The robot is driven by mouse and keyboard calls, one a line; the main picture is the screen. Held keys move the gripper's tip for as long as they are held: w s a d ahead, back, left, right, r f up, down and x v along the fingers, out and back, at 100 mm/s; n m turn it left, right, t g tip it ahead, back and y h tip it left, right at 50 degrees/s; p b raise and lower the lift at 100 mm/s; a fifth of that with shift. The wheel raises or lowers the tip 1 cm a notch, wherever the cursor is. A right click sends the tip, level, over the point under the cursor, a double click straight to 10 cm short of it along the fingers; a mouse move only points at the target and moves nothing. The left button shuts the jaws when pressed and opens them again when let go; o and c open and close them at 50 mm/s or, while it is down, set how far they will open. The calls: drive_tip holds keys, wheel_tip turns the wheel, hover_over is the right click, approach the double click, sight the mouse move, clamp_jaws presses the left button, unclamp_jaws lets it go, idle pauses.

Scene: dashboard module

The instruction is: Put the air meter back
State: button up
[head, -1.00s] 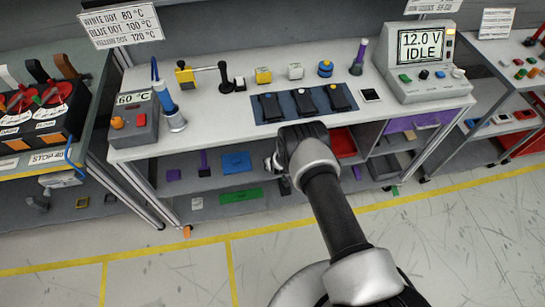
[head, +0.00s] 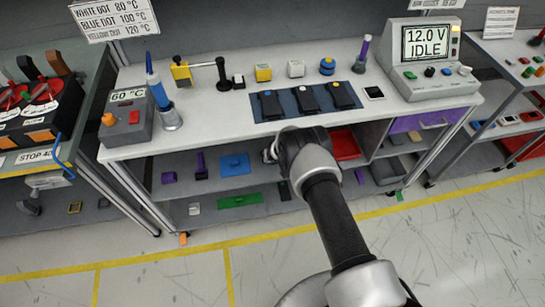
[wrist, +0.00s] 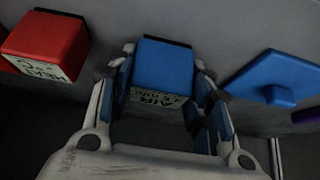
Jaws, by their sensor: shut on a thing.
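The air meter (wrist: 163,68) is a blue box with a dark top edge and a partly readable "AIR" label in the wrist view. My gripper (wrist: 164,77) has its fingers on both sides of it and is shut on it. In the head view my gripper (head: 272,152) is just in front of the bench, below the worktop edge, mostly hidden behind my wrist. The air meter cannot be made out there. I cannot tell whether it touches the shelf.
In the wrist view a red box (wrist: 46,45) labelled "HEAT" is left of the air meter, and a blue plate with a knob (wrist: 275,82) is right. The lower shelf (head: 182,208) carries several coloured parts. The worktop edge (head: 220,137) overhangs it.

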drive_tip(key=shift+f+b, duration=0.3)
drive_tip(key=o, duration=1.1)
drive_tip(key=shift+r, duration=0.1)
drive_tip(key=shift+r+p, duration=0.25)
drive_tip(key=shift+p, duration=0.2)
drive_tip(key=p+v, duration=0.7)
drive_tip(key=v, duration=0.5)
drive_tip(key=shift+a, duration=0.1)
drive_tip(key=shift+s+f, duration=0.1)
drive_tip(key=shift+f, duration=0.05)
